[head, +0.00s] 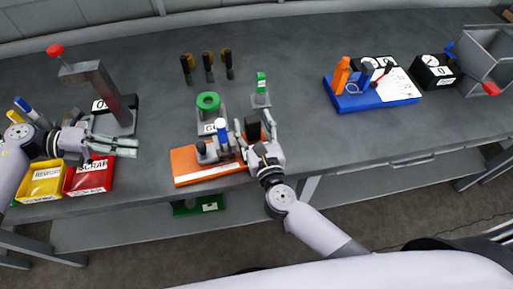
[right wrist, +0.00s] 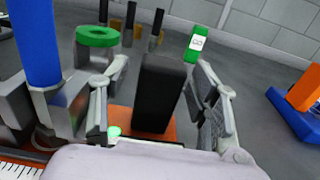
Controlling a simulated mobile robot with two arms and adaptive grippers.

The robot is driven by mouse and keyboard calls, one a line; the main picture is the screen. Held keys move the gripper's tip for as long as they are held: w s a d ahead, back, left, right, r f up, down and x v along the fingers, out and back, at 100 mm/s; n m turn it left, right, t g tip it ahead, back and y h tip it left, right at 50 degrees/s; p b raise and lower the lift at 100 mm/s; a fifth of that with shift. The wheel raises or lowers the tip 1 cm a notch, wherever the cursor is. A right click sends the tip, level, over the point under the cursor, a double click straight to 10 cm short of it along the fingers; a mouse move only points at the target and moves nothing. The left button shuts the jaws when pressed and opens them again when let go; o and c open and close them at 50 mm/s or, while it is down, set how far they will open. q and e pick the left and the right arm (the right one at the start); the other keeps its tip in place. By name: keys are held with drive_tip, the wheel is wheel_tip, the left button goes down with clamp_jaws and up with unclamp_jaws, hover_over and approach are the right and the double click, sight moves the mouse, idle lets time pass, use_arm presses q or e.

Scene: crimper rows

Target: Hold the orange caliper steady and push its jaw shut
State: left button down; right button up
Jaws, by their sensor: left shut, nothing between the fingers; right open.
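The orange caliper has a flat orange base (head: 187,163) with a white scale strip along its front edge, lying near the table's front. Grey blocks and an upright blue-topped post (head: 221,131) stand on the base. An upright black block (head: 252,128) stands at its right end; it also shows in the right wrist view (right wrist: 160,95). My right gripper (head: 254,123) is open, with a finger on either side of the black block and visible gaps in the right wrist view (right wrist: 153,65). My left gripper (head: 136,148) is shut and empty, left of the caliper and apart from it.
A green ring (head: 208,100) on a grey stand and a small green-topped stand (head: 261,84) are behind the caliper. Red (head: 89,178) and yellow (head: 41,185) bins and a grey press (head: 96,92) are at left. A blue tray (head: 352,104) is at right.

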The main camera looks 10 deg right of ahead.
drive_tip(key=shift+s, duration=0.1)
drive_tip(key=s, duration=0.8)
drive_tip(key=s+d, duration=0.1)
drive_tip(key=s, duration=0.2)
drive_tip(key=shift+s, duration=0.4)
